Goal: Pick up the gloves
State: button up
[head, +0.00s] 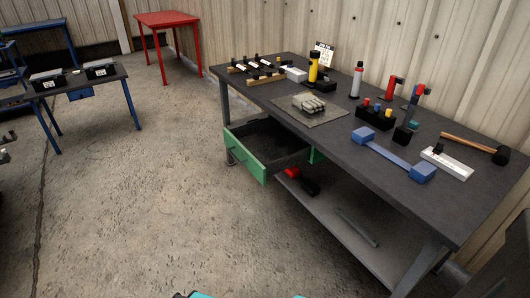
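A pale grey, lumpy bundle (310,104) that looks like the gloves lies on a flat grey mat (326,118) on the dark workbench (345,143). It sits toward the bench's front edge, above the open green drawer (247,155). The finger-like folds face the front; fine detail is too small to tell. My gripper is not in view.
Behind the gloves stand a yellow flashlight (313,67) and a spray can (356,80). To the right are a blue bar-shaped piece (393,157) and a hammer (470,144). The drawer juts out over open concrete floor (160,190). A red table (168,20) stands behind.

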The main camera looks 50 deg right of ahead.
aim_at(310, 104)
jog(key=u, duration=0.85)
jog(key=k, duration=0.1)
jog(key=z, duration=2.35)
jog(key=k, duration=0.95)
jog(key=u, duration=0.1)
jog(key=i, duration=0.65)
